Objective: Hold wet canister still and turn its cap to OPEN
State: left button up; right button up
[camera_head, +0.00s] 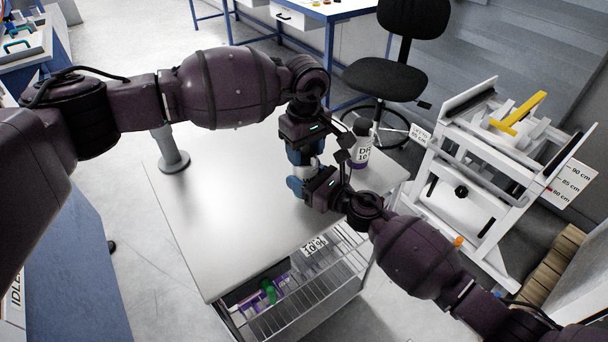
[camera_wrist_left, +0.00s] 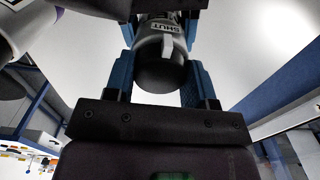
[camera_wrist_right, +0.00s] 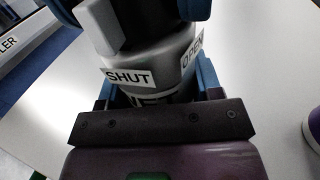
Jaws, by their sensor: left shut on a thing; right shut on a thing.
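The wet canister stands on the white cart top between my grippers, mostly hidden in the head view (camera_head: 315,165). Its grey shoulder carries a SHUT label (camera_wrist_right: 128,77) and an OPEN label (camera_wrist_right: 192,52). Its dark cap (camera_wrist_left: 160,73) has a pale pointer (camera_wrist_left: 167,46), which lies close to SHUT. My left gripper (camera_head: 304,152) is shut on the cap, with blue fingers on both sides of it. My right gripper (camera_head: 308,184) is shut on the canister's body below the labels, as the right wrist view shows (camera_wrist_right: 150,92).
A second canister (camera_head: 362,148), with a dark cap and a label that seems to read DRY, stands just right of my grippers. A grey post (camera_head: 171,155) rises at the cart's left. The cart top's front left (camera_head: 210,240) is clear. A wire basket (camera_head: 315,290) is below.

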dwell(0.3)
pick_arm(q)
jog(key=n, duration=0.6)
jog(key=shift+n, duration=0.6)
jog(key=n, duration=0.6)
jog(key=o, duration=0.6)
jog(key=shift+n, duration=0.4)
jog(key=o, duration=0.5)
